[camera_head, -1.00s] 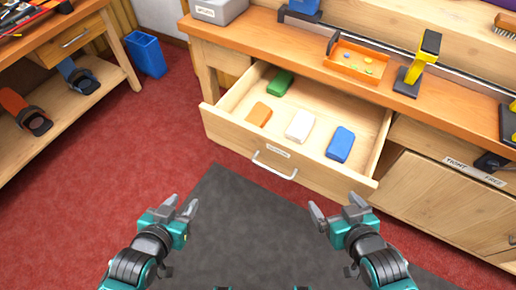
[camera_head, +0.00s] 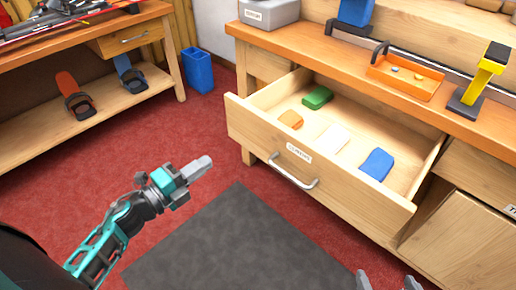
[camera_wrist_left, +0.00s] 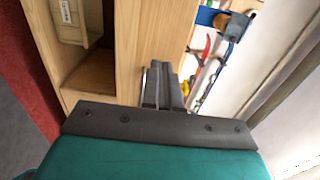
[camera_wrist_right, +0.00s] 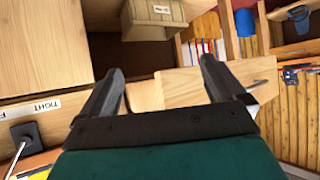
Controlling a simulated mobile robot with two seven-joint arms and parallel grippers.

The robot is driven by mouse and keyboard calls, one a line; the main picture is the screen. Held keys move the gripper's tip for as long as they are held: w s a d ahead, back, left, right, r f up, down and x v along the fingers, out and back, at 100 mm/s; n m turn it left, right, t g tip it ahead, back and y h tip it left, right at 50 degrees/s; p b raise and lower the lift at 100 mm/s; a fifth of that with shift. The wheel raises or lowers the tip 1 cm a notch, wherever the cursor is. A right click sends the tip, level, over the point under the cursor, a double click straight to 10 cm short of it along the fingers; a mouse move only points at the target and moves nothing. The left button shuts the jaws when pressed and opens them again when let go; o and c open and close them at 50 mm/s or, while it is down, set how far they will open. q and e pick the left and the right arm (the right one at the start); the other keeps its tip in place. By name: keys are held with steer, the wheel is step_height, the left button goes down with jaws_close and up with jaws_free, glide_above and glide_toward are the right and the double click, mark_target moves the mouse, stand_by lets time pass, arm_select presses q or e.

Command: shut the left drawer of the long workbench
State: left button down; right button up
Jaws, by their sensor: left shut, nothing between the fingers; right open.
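The left drawer (camera_head: 350,198) of the long workbench (camera_head: 330,58) is pulled well out in the head view. It holds a green block (camera_head: 317,97), an orange block (camera_head: 290,119), a white block (camera_head: 333,138) and a blue block (camera_head: 377,165). Its metal handle (camera_head: 290,172) is on the front panel. My left gripper (camera_head: 203,165) is shut and empty, left of the drawer front and apart from it in the picture. My right gripper (camera_head: 390,284) is at the bottom edge, mostly cut off. The right wrist view shows its fingers (camera_wrist_right: 160,82) spread and empty.
An orange tray (camera_head: 405,78), a grey box (camera_head: 268,13) and a yellow-black clamp (camera_head: 483,78) are on the benchtop. A side bench (camera_head: 85,95) and a blue bin (camera_head: 198,70) stand at the left. A dark mat (camera_head: 245,240) lies on the clear floor before the drawer.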

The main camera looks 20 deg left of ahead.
mark_target(252, 130)
arm_select(q)
steer(key=b+x, duration=0.1)
steer(key=x, duration=1.1)
steer(key=shift+w, duration=0.3)
steer(key=shift+w+d, duration=0.25)
steer(key=shift+w, duration=0.35)
arm_select(e)
steer(key=shift+w+a+f, duration=0.15)
steer(key=shift+a+f, duration=0.05)
steer(key=shift+a, duration=0.05)
arm_select(q)
steer(key=shift+w, duration=0.1)
